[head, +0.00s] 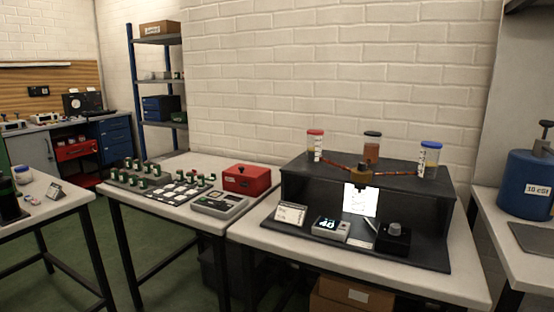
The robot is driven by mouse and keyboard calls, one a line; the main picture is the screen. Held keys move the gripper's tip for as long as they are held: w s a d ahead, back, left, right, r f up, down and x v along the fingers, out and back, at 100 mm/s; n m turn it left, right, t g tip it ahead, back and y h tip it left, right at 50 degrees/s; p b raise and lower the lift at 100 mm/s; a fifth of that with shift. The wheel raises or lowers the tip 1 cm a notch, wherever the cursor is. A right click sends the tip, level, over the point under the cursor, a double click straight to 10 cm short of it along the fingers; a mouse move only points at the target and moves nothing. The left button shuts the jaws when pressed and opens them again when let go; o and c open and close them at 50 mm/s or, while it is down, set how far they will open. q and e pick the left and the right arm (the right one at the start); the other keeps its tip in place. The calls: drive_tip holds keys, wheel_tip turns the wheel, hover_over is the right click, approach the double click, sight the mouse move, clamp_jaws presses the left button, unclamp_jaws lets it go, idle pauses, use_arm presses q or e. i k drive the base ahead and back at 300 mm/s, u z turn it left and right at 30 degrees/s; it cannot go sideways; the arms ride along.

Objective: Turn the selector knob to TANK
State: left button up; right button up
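A small black box (393,241) with a round grey knob (394,228) on top sits at the front right of a dark stepped stand (300,187) on the middle table. It is the only thing on the stand that looks like a selector knob. No TANK marking is legible, and I cannot tell where the knob points. A blue cylinder (528,180) with a dark top fitting stands on the right table. Neither of my grippers is in view.
A display unit (331,228) reading about 40 and a small card (291,213) stand left of the black box. A bright white panel (360,200) is behind it. A red box (246,179) and a grey device (219,204) are on the left table. A gap separates the right table.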

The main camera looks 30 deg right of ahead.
sight(362, 166)
drive_tip(key=u, duration=0.35)
drive_tip(key=i, duration=0.9)
drive_tip(key=z, duration=0.75)
drive_tip(key=i, duration=0.9)
drive_tip(key=z, duration=1)
